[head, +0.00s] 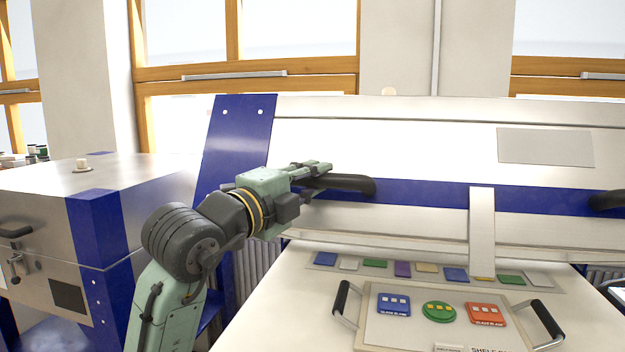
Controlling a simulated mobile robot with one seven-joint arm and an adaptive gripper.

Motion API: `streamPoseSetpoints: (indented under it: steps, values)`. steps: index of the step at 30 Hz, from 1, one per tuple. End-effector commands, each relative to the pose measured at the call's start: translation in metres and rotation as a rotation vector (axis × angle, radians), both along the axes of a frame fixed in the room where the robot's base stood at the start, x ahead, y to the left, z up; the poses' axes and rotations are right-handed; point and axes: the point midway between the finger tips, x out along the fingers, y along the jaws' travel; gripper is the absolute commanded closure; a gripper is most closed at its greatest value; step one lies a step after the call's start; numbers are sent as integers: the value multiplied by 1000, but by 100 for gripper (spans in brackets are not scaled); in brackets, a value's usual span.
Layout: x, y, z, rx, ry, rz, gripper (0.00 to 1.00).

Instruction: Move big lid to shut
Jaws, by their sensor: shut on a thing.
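The big lid (405,148) is a wide pale metal panel with a blue band and blue end plate. It stands tilted up and open behind the pale kiln bed (275,312). A dark bar handle (358,184) runs along the blue band. My gripper (318,174) reaches in from the lower left and is shut on the left end of this handle. The fingers hide that end. Part of a second dark handle (608,200) shows at the right edge.
A tray (380,338) with black side handles holds blue, green and red glass pieces on the bed. A row of coloured tiles (402,268) lies behind it. A pale upright strip (482,230) stands before the lid. A smaller closed kiln (100,215) is at left.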

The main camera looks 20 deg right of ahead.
Motion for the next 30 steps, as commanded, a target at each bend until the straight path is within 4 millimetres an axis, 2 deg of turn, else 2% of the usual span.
streamPoseSetpoints:
  steps: [18, 20, 30]
  values:
    - [0, 0, -3, 0, -2, 0, 100]
    - [-2, 1, -9, -3, -7, 0, 100]
    - [-20, 13, -65, -45, -68, -1, 100]
